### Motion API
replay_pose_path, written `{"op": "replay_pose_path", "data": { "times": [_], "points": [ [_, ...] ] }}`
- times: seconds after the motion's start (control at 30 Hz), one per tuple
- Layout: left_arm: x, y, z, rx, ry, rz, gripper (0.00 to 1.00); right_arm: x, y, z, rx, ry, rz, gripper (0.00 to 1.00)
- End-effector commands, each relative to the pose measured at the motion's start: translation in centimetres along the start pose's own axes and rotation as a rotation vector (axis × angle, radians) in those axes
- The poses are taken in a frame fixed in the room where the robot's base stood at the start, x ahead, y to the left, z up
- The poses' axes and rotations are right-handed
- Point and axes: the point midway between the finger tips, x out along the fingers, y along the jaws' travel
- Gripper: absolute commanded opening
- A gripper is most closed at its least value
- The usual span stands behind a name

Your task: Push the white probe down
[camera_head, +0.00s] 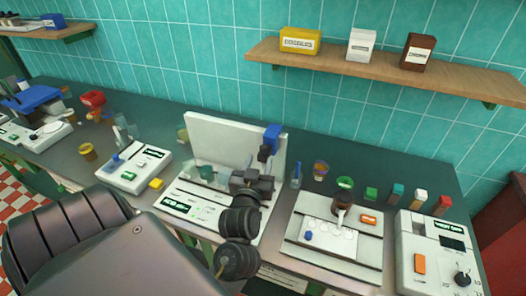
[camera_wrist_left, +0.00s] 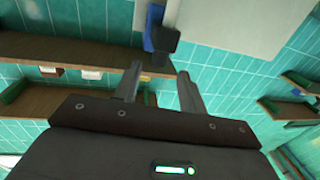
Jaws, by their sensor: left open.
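A small pale upright piece (camera_head: 341,216) stands under a dark brown round top on the white tray-like device (camera_head: 342,254) right of centre; it may be the white probe, but it is too small to be sure. My left gripper (camera_head: 262,170) is in front of the white-backed device (camera_head: 215,141), below its blue block (camera_head: 272,137), left of the pale piece and apart from it. In the left wrist view the two fingers (camera_wrist_left: 157,86) are spread with nothing held between them. The blue block (camera_wrist_left: 155,30) with its dark part shows just beyond them. My right gripper is not in view.
A white device with an orange switch (camera_head: 420,264) stands at the right. Several small coloured bottles line the back of the counter. A wooden shelf (camera_head: 380,71) hangs above.

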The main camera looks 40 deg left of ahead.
Motion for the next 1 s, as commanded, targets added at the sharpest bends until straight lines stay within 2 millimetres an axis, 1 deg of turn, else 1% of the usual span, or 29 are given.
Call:
{"op": "replay_pose_path", "data": {
  "times": [0.03, 0.1, 0.2, 0.33, 0.5, 0.77, 1.0],
  "points": [
    [1.1, 0.0, 0.1, 0.0, 0.005, 0.0, 0.41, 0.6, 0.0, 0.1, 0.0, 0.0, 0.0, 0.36],
    [2.4, 0.0, 0.2, 0.001, 0.005, 0.0, 0.41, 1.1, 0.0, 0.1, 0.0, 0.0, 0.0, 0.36],
    [4.0, 0.0, 0.2, 0.001, 0.003, -0.001, 0.41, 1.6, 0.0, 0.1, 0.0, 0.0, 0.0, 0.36],
    [5.5, 0.0, 0.2, 0.0, 0.002, 0.001, 0.41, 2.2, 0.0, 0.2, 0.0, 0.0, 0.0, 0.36],
    [6.3, 0.0, 0.1, -0.001, -0.001, 0.0, 0.41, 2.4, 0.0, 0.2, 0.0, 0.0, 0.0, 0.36],
    [6.4, 0.0, 0.0, 0.0, -0.001, 0.0, 0.41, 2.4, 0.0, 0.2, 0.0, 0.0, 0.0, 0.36],
    [6.4, 0.0, 0.0, 0.0, -0.001, 0.0, 0.1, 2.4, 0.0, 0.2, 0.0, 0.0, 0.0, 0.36]
  ]
}}
